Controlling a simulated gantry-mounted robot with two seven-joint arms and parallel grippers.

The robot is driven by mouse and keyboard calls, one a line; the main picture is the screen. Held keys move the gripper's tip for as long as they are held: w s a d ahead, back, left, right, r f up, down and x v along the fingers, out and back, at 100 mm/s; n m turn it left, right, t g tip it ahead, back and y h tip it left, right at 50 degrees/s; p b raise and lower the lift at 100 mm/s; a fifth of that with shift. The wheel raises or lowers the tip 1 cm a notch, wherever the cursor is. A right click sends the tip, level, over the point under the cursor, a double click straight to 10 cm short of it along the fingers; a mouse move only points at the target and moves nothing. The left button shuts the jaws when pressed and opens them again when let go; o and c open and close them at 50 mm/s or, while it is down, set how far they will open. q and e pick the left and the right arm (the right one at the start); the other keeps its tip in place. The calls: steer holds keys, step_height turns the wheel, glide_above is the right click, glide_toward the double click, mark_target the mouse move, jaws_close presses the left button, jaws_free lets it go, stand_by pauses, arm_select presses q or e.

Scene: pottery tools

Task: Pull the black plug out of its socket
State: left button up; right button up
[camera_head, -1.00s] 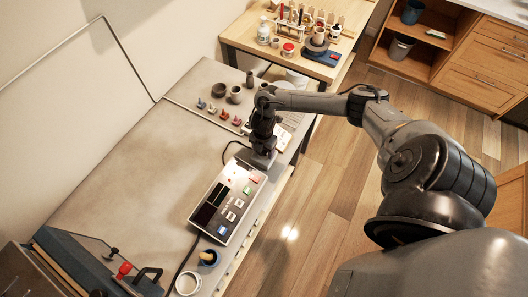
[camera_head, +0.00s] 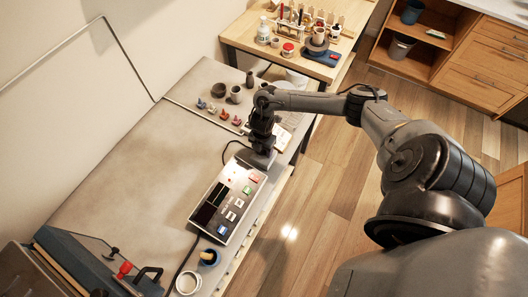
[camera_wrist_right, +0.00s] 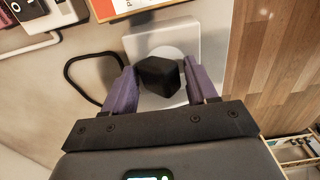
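The black plug (camera_wrist_right: 160,76) is a dark block in front of a white, plate-like socket (camera_wrist_right: 167,42) in the right wrist view. My right gripper (camera_wrist_right: 160,72) has its two purple fingers on either side of the plug, very close to its sides. I cannot tell whether they press on it. In the head view my right gripper (camera_head: 262,152) points down at the far end of the grey table, just behind a control box; it hides the plug there. My left gripper is not in view.
The control box (camera_head: 228,200) with buttons and dark displays lies close to the gripper. A black cable (camera_wrist_right: 75,72) curves beside the left finger. Small coloured pieces (camera_head: 220,112) and dark pots (camera_head: 235,94) stand farther back. The table's right edge is near; its left part is clear.

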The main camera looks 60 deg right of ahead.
steer(key=shift+f, duration=0.15)
steer(key=c, duration=0.5)
jaws_close()
steer(key=shift+r, duration=0.25)
